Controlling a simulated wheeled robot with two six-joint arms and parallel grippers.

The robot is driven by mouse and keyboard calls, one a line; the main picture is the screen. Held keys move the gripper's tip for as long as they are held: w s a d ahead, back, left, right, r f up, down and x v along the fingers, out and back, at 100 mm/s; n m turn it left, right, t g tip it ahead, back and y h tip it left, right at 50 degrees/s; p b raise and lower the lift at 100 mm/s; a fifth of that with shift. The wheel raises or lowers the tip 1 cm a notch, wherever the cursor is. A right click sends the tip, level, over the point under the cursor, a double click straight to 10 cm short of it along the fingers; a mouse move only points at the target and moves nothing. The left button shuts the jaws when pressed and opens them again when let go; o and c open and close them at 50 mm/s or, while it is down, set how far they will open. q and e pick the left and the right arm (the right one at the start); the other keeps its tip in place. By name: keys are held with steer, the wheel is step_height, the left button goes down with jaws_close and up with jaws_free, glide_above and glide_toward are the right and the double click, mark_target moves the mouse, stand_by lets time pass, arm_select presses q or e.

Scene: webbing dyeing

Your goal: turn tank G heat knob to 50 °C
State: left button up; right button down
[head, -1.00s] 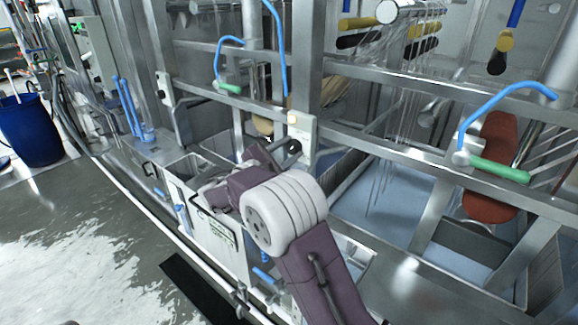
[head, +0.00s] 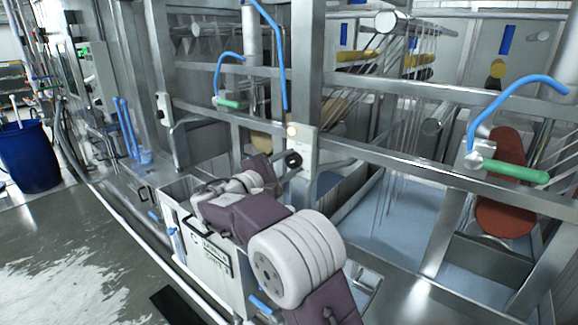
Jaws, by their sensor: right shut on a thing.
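The heat knob (head: 293,159) is a small black knob on a pale control box (head: 305,146), fixed to the steel upright at the middle of the head view. My right gripper (head: 284,164) reaches up to it from below left and is shut on the knob. The fingers partly cover the knob, and its pointer and scale are too small to read. A small light-coloured round part (head: 292,131) sits above the knob on the box. My left gripper is not in view.
Steel rails and uprights frame the tank (head: 400,235) with pale blue liquid at right. A labelled box (head: 205,250) stands below my arm.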

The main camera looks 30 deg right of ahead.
steer(key=c, duration=0.9)
jaws_free()
steer(key=shift+s, duration=0.1)
steer(key=shift+a, duration=0.1)
steer(key=shift+a+f, duration=0.1)
steer(key=shift+a, duration=0.2)
steer(key=b+v, duration=0.1)
steer(key=v, duration=0.7)
steer(key=shift+s+a+b, duration=0.15)
steer(key=shift+s+b, duration=0.05)
steer(key=shift+b, duration=0.15)
